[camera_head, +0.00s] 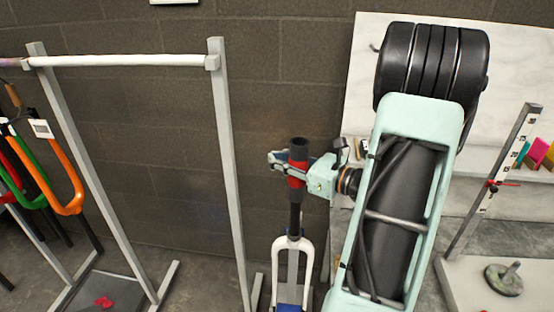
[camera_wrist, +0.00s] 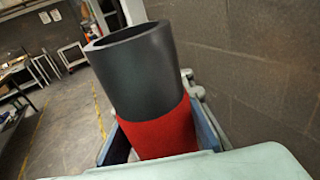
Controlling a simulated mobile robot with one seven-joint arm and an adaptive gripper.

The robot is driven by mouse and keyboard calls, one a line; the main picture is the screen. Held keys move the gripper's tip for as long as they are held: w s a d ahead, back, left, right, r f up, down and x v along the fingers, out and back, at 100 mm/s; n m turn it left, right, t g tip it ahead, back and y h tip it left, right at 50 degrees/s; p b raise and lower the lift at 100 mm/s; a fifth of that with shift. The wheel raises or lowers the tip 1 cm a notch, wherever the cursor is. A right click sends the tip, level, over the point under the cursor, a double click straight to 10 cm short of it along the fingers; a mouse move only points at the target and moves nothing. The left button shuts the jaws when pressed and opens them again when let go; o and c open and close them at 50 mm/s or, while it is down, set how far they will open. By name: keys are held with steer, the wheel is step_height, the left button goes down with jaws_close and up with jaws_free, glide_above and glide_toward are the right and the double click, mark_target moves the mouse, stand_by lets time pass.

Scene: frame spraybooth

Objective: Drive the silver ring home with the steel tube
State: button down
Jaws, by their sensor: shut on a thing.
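The steel tube (camera_head: 295,212) is dark grey with a red grip band, and it stands about upright in the head view. My gripper (camera_head: 290,168) is shut on it at the red band. In the wrist view the tube (camera_wrist: 140,70) shows its open upper end, with the red band (camera_wrist: 165,132) between my fingers. The tube's lower end is at or just above the crown of a white fork (camera_head: 293,243), in line with it; I cannot tell whether they touch. I cannot make out the silver ring; the tube or the fork crown may hide it.
A grey rack with a white crossbar (camera_head: 120,60) stands at left, with orange, green and red forks (camera_head: 62,178) hanging beside it. A brick wall is behind. At right are a measuring post (camera_head: 495,180) and a round weight (camera_head: 504,280) on a board.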

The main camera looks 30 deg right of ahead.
steer(key=shift+r, duration=0.25)
step_height(320, 180, up, 7)
steer(key=p, duration=0.5)
stand_by(0.9)
steer(key=shift+p, duration=0.3)
step_height(320, 180, up, 4)
steer(key=p, duration=0.3)
stand_by(0.5)
steer(key=shift+s, duration=0.1)
stand_by(0.4)
steer(key=s+a, duration=0.4)
steer(key=s, duration=0.2)
steer(key=shift+a, duration=0.4)
stand_by(0.5)
stand_by(0.5)
